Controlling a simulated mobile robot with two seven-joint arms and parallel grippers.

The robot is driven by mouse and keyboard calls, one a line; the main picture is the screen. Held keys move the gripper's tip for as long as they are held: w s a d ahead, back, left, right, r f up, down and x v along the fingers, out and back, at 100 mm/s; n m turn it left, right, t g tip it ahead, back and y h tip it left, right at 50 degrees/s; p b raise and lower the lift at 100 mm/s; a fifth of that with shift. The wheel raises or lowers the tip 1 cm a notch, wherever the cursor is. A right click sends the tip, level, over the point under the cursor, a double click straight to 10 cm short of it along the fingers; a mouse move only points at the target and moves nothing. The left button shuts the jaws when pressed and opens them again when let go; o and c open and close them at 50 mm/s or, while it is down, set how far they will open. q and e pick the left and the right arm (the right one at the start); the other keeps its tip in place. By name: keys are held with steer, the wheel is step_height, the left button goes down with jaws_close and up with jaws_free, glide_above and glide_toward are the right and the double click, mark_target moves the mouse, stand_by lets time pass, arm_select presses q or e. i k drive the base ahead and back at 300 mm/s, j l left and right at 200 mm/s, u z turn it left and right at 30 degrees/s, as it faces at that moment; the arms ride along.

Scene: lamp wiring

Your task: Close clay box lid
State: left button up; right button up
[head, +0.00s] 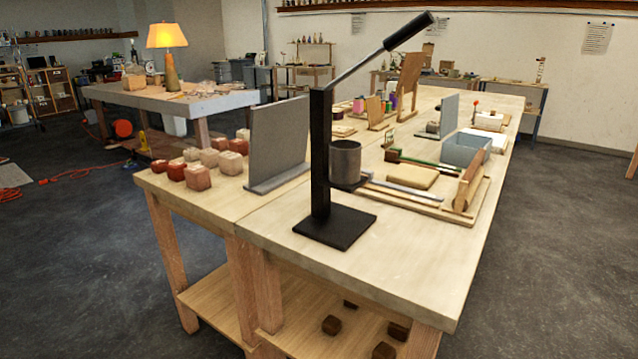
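No box is clearly marked as the clay box. A grey-blue open-topped box (466,149) stands on the right part of the long table, and it is the only box-like container I can make out there. An upright wooden board (470,180) stands in front of its right side; I cannot tell whether this is a lid. Several red and pale pink blocks (198,177), perhaps clay, sit on the table's left end beside an upright grey panel (278,143). Neither of my grippers is in view.
A black lever press (322,150) with a grey cylinder (345,159) stands at the table's near end. The wooden table (400,250) has bare room at its near right corner. Dark blocks (331,325) lie on its lower shelf. A lamp (167,40) lights another table behind left.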

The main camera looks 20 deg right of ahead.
mark_target(449, 109)
steer(key=i+j+z, duration=0.1)
steer(key=z, duration=1.15)
steer(key=i+j+z, duration=0.1)
steer(key=j+z, duration=0.95)
steer(key=j, duration=0.4)
steer(key=j+z, duration=0.1)
steer(key=j, duration=0.7)
steer(key=k+j+z, duration=0.1)
steer(key=j, duration=0.7)
steer(key=i+j, duration=0.45)
steer(key=k+j, duration=0.1)
steer(key=k, duration=0.25)
